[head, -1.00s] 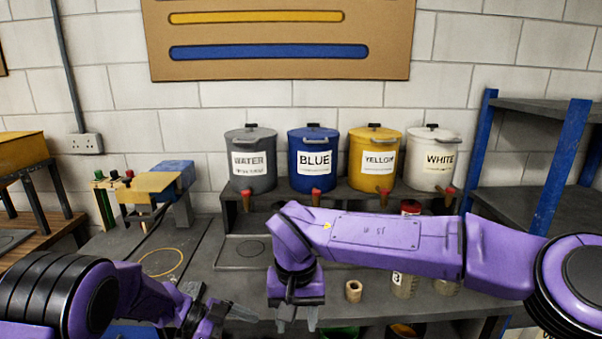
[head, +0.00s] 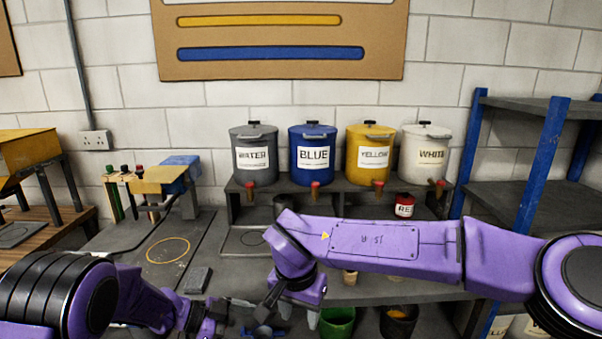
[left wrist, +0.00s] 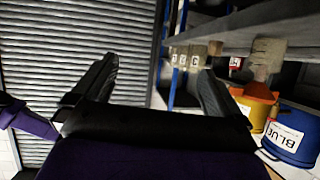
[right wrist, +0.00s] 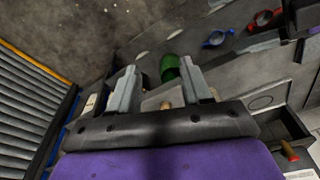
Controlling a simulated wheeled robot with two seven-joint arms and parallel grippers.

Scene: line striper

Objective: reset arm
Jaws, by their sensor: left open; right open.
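My right arm crosses the head view from the right, over the grey workbench (head: 225,268). Its gripper (head: 290,310) points down near the bench front, open and empty. In the right wrist view its two fingers (right wrist: 158,75) stand apart, with a green bucket (right wrist: 170,68) beyond them. My left arm comes in at the lower left of the head view. Its gripper (head: 215,315) is by the bench front, left of the right one and partly cut off by the frame. In the left wrist view its fingers (left wrist: 157,80) are wide apart with nothing between them.
Water (head: 255,158), blue (head: 313,162), yellow (head: 369,158) and white (head: 426,160) tanks with red taps stand on a raised shelf. A red can (head: 404,206) is below. A blue-posted rack (head: 545,160) stands right. A green bucket (head: 337,322) and dark bucket (head: 398,322) are low in front.

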